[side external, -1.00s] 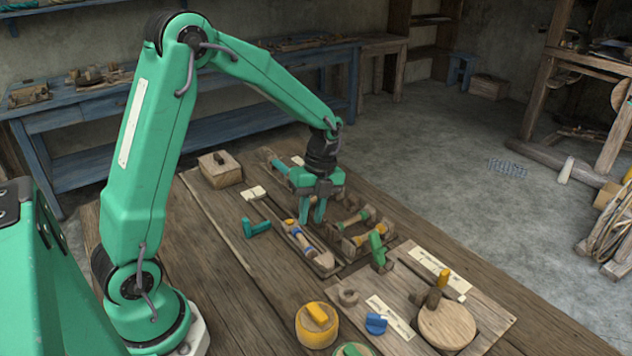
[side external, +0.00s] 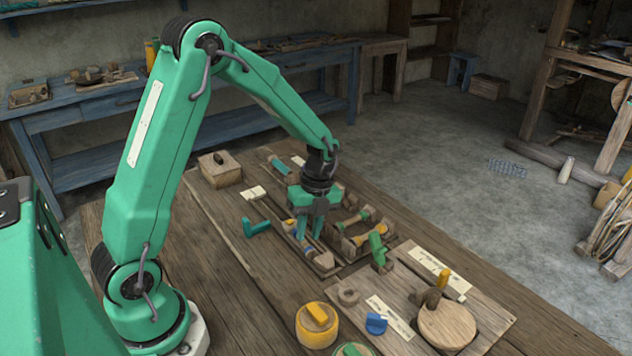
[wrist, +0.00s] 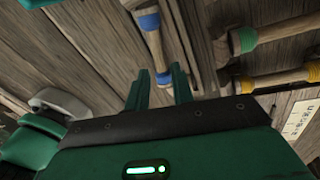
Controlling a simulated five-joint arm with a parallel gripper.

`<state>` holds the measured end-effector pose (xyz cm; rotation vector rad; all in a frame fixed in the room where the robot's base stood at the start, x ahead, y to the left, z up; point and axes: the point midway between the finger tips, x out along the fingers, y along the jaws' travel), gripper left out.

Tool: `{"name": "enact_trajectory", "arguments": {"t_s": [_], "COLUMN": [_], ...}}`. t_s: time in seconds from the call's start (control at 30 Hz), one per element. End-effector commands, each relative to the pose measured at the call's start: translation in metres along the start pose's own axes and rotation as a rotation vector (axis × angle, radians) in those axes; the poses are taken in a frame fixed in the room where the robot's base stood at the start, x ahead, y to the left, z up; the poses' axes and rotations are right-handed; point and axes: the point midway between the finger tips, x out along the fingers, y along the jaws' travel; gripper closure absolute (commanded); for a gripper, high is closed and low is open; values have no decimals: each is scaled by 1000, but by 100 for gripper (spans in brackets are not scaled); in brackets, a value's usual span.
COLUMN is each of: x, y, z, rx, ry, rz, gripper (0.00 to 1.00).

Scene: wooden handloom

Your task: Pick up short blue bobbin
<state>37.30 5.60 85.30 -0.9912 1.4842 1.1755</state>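A wooden bobbin with blue bands (wrist: 163,77) lies in a narrow wooden holder, seen in the wrist view running up and away from my gripper. In the side external view its blue part (side external: 308,251) shows just below the fingers, and the rest is partly hidden by them. My gripper (side external: 311,236) points down over the holder. In the wrist view its two green fingers (wrist: 160,86) are apart, with the bobbin's near blue band between or just beyond their tips. Nothing is held. I cannot tell how far above the bobbin the tips are.
A green-banded bobbin (wrist: 245,39) and a yellow-banded bobbin (wrist: 245,83) lie close on the right. A green upright piece (side external: 377,247) stands near them. A yellow round container (side external: 317,325) and a blue knob (side external: 376,323) are nearer the front.

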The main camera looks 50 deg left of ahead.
Motion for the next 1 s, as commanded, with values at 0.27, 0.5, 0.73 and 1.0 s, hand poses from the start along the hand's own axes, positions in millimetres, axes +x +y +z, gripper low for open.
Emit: {"name": "enact_trajectory", "arguments": {"t_s": [0.27, 0.5, 0.73, 1.0], "x": [30, 33, 33, 33], "y": [0, -1, -1, -1], "z": [0, 1, 1, 1], "rx": [0, 0, 0, 0], "ry": [1, 0, 0, 0], "rz": [2, -1, 0, 0], "gripper": [76, 76, 76, 100]}}
